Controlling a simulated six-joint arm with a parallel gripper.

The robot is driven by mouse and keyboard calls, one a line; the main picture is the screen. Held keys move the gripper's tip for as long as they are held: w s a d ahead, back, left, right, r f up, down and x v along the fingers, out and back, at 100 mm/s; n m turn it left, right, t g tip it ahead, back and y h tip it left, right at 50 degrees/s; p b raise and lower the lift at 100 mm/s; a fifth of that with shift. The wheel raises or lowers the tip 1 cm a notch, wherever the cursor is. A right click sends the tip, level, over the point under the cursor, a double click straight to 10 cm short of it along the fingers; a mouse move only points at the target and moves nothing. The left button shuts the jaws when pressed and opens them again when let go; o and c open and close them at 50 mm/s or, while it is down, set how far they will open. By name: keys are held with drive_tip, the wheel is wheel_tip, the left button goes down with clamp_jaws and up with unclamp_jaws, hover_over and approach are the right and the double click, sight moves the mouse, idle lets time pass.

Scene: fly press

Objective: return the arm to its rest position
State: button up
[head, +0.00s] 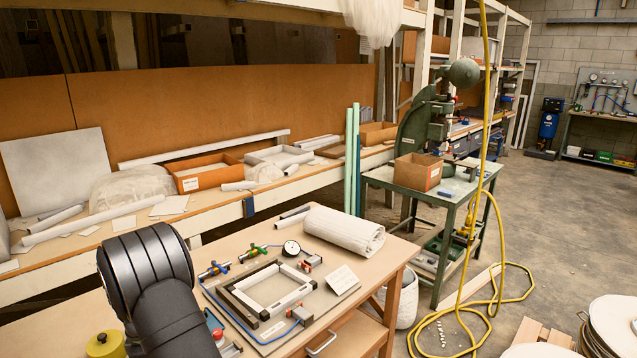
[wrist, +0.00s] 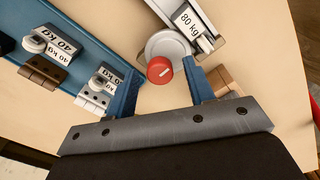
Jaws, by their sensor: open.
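My gripper (wrist: 161,78) shows in the wrist view with its two blue fingers apart. A red knob (wrist: 160,70) on a round grey base (wrist: 168,48) appears in the gap between the fingertips. I cannot tell its depth relative to them, and no finger is seen closed on it. In the head view my dark arm rises at the lower left over the near edge of the wooden table (head: 375,300). My gripper is not clearly seen there, as my arm hides that part of the table.
Toggle clamps labelled 40 kg (wrist: 62,42) and a clamp labelled 80 kg (wrist: 188,22) lie close to the fingers. On the table are a square frame fixture (head: 268,288) and a white roll (head: 343,230). A green fly press (head: 415,130) stands behind; a yellow hose (head: 484,150) hangs at right.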

drive_tip(key=m, duration=1.1)
drive_tip(key=shift+m, duration=1.7)
